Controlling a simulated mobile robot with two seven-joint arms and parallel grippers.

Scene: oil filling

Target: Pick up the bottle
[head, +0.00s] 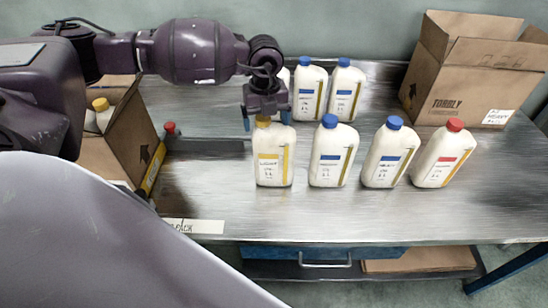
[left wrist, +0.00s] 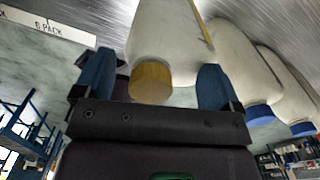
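A row of white bottles stands on the metal table. The yellow-capped bottle (head: 273,158) is at the left end of the front row, and two blue-capped bottles (head: 333,155) (head: 388,157) and a red-capped bottle (head: 443,157) stand to its right. My left gripper (head: 266,118) is directly over the yellow-capped bottle, pointing down. In the left wrist view, the yellow cap (left wrist: 150,82) lies between the two blue fingers (left wrist: 155,83), which are spread with gaps beside the cap. My right gripper is not in view.
More blue-capped bottles (head: 345,90) stand behind the front row. An open cardboard box (head: 470,85) is at the back right. Another box (head: 125,140) at the left holds a yellow-capped bottle. A red cap (head: 169,128) shows beside it. The table's front right (head: 400,220) is clear.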

